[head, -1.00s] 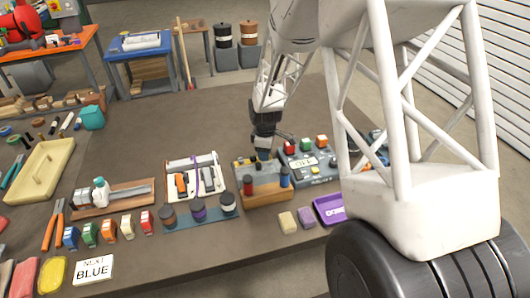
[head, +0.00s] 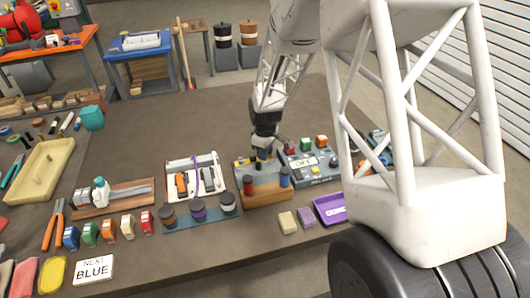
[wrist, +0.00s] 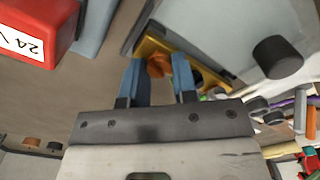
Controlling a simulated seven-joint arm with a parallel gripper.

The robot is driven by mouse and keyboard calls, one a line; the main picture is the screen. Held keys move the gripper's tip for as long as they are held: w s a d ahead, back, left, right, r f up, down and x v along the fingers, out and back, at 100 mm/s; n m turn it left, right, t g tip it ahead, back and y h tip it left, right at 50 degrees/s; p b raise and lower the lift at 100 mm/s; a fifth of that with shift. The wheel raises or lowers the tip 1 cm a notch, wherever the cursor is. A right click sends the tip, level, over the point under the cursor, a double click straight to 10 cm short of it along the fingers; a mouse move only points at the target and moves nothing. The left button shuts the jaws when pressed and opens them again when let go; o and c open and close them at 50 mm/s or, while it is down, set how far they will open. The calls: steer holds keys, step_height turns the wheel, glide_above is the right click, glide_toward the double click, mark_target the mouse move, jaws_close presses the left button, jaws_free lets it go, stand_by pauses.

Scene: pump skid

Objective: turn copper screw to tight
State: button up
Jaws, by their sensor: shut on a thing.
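The copper screw (wrist: 157,68) shows in the wrist view as an orange-brown head over a yellow, brass-like plate (wrist: 205,72). My gripper (wrist: 158,72) has its two blue fingers on either side of the screw, and it is shut on it. The fingers partly cover the screw, and I cannot read how tight it is. In the head view my gripper (head: 262,156) points down at the back of a grey-topped block with a wooden front (head: 268,193). The screw is hidden there.
A red cylinder (head: 248,184) and a blue cylinder (head: 284,177) stand at the block's front. A control box with an OFF label (head: 303,162) stands close on the right. A tray with an orange-handled piece (head: 181,183) lies left. Bare table lies behind.

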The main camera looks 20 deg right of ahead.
steer(key=m, duration=0.3)
steer(key=shift+m, duration=0.3)
steer(key=m, duration=0.3)
steer(key=shift+r+m, duration=0.1)
steer(key=shift+m, duration=0.2)
steer(key=m, duration=0.6)
steer(key=shift+m, duration=0.3)
steer(key=o, duration=0.6)
steer(key=shift+o, duration=0.2)
steer(key=shift+r, duration=3.85)
